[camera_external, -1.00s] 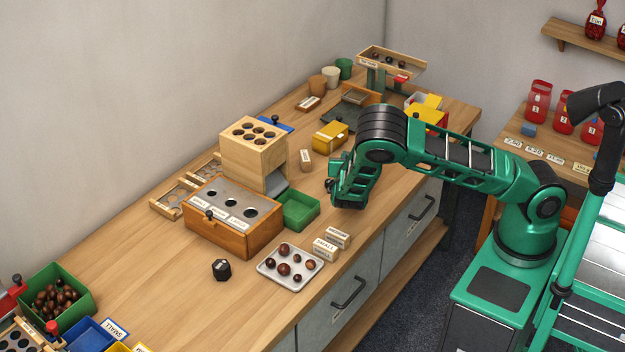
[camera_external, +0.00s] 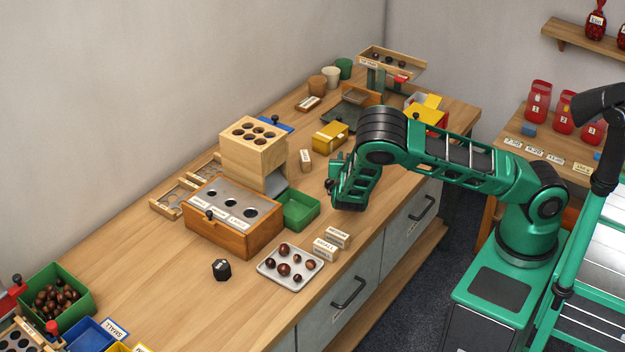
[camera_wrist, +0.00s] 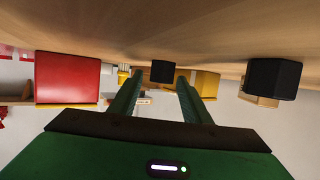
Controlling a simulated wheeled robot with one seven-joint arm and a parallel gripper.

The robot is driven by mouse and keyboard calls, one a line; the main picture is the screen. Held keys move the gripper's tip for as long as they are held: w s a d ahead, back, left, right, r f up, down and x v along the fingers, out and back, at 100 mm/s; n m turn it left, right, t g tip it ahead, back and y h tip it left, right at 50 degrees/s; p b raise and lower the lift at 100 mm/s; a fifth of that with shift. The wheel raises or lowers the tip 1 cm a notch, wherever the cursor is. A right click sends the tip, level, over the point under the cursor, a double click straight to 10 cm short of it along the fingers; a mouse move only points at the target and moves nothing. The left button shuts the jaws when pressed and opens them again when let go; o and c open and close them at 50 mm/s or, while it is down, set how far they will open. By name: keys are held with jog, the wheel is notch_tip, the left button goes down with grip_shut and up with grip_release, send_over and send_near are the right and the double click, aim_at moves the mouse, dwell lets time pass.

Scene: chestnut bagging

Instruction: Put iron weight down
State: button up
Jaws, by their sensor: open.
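In the wrist view, which looks upside down, two dark blocks that look like iron weights rest against the wooden tabletop. The smaller-looking weight (camera_wrist: 162,70) shows between the two fingers, with a gap on each side. The other weight (camera_wrist: 272,78) shows larger, right of the fingers. My gripper (camera_wrist: 160,90) is open, with nothing clamped; whether the weight lies between the tips or beyond them I cannot tell. In the external view my gripper (camera_external: 337,181) is low over the bench, mostly hidden by my arm. Another black weight (camera_external: 221,270) stands on the bench at the front.
A green tray (camera_external: 299,211) and a wooden box with holes (camera_external: 232,238) stand left of my gripper. A metal tray (camera_external: 264,269) of chestnuts lies in front. A yellow box (camera_external: 330,137) is behind. Bare bench shows around the front weight.

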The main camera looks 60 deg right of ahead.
jog(key=shift+s+a+f, duration=0.1)
jog(key=shift+f, duration=0.2)
jog(key=shift+a+r, duration=0.2)
jog(key=shift+a, duration=0.1)
jog(key=v, duration=1.1)
jog(key=shift+s+r, duration=0.1)
jog(key=shift+r, duration=0.4)
jog(key=s+d+r+g+y, duration=0.3)
jog(key=s+d+r+g, duration=0.1)
jog(key=s+d, duration=0.35)
jog(key=s+d+r+g+y, duration=0.2)
jog(key=s+d+r+g, duration=0.15)
jog(key=s+d, duration=0.45)
jog(key=s+a+r+n+y, duration=0.2)
jog(key=s+r, duration=0.3)
jog(key=s, duration=0.6)
jog(key=s+a+r+n+y, duration=0.1)
jog(key=s+r+n+y, duration=0.2)
jog(key=s, duration=0.9)
jog(key=shift+a+r+n+y, duration=0.35)
jog(key=shift+r+y, duration=0.55)
jog(key=shift+y, duration=0.2)
